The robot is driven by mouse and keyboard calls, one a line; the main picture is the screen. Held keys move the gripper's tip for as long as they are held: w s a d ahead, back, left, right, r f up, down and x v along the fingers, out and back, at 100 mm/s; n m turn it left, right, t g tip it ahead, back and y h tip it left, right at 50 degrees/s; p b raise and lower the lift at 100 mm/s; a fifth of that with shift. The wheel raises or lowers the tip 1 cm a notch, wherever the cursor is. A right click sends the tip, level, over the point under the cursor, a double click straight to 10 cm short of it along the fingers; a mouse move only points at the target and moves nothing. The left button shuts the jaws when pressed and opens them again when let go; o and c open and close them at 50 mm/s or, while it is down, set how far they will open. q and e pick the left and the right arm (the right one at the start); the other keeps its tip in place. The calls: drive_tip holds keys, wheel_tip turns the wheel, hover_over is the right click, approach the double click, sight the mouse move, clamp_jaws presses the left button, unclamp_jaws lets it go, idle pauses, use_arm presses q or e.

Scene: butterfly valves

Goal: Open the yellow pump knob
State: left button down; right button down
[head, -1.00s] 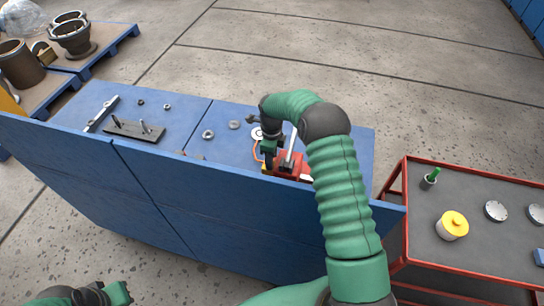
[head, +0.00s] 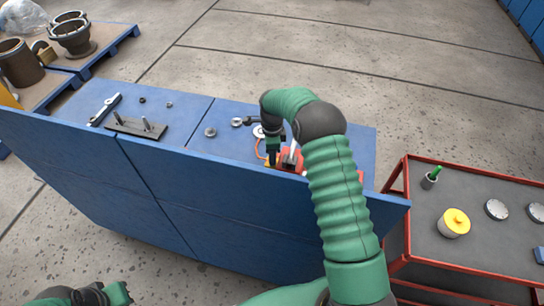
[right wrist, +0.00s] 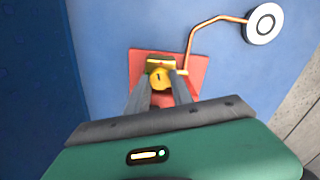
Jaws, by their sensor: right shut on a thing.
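The yellow pump knob (right wrist: 161,78) sits on a pump with a red base plate (right wrist: 196,68). In the right wrist view it lies between the two grey fingers of my right gripper (right wrist: 163,98), which is shut on it. In the head view the right gripper (head: 272,158) reaches down over the blue bench to the red pump (head: 292,160). The bench's near wall and my arm partly hide the pump there, and the knob is hard to make out. My left gripper (head: 117,293) is at the bottom left, away from the bench; its jaws are unclear.
A copper pipe (right wrist: 191,38) runs from the pump to a round white gauge (right wrist: 263,23). The blue bench's raised near wall (head: 200,185) stands before the pump. Bolts and a dark plate (head: 135,128) lie left. A red-framed cart (head: 405,225) stands right.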

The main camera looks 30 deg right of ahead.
drive_tip(key=shift+w+r+n, duration=0.1)
drive_tip(key=shift+w+n, duration=0.05)
drive_tip(key=shift+n, duration=0.15)
drive_tip(key=c, duration=1.1)
unclamp_jaws()
drive_tip(key=shift+w, duration=0.1)
